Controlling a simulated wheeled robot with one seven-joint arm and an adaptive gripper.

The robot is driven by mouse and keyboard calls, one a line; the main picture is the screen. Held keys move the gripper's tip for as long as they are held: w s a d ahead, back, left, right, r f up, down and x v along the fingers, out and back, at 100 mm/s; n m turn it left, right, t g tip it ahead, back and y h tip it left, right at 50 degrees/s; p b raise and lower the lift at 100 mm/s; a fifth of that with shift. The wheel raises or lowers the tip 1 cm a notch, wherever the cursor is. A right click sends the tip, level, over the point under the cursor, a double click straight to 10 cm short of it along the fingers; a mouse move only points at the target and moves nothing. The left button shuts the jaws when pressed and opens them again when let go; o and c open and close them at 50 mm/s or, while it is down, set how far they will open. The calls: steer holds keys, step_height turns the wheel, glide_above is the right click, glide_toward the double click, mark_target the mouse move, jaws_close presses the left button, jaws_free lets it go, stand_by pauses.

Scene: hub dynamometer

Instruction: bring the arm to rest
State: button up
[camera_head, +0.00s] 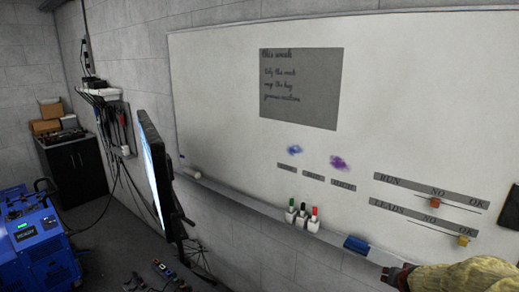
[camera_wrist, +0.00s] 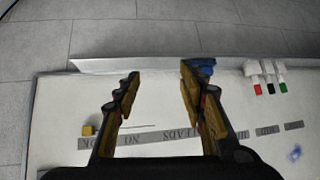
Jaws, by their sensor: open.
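My gripper (camera_wrist: 164,78) is open in the wrist view, its two dark and yellow fingers apart with nothing between them. They reach across the lower whiteboard (camera_wrist: 60,100) toward its tray (camera_wrist: 110,64); the wrist view shows the board upside down. In the head view, part of my gripper (camera_head: 398,277) and my yellow-covered arm show at the lower right, just below the tray's blue eraser (camera_head: 356,244). The eraser (camera_wrist: 205,71) is partly hidden behind the right finger in the wrist view. I cannot tell whether they touch.
Three markers (camera_head: 302,217) stand on the tray. The board carries an orange slider (camera_head: 433,203) at NO on the RUN row and a yellow one (camera_head: 463,240) near OK on LEADS. A monitor (camera_head: 157,170), a blue machine (camera_head: 38,240) and hanging cables are at the left.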

steer(key=s+a+r+n+g+y+b, duration=0.1)
steer(key=s+a+b, duration=0.4)
steer(key=s+a, duration=0.8)
steer(key=s+a+r+n+g+y+b, duration=0.1)
steer(key=s+a+n+y+b, duration=0.2)
steer(key=s+a, duration=1)
steer(key=s+n+b, duration=0.2)
steer(key=s, duration=0.1)
steer(key=shift+a+g+b, duration=0.25)
steer(key=shift+g+b, duration=0.05)
steer(key=shift+d, duration=0.1)
stand_by(1.1)
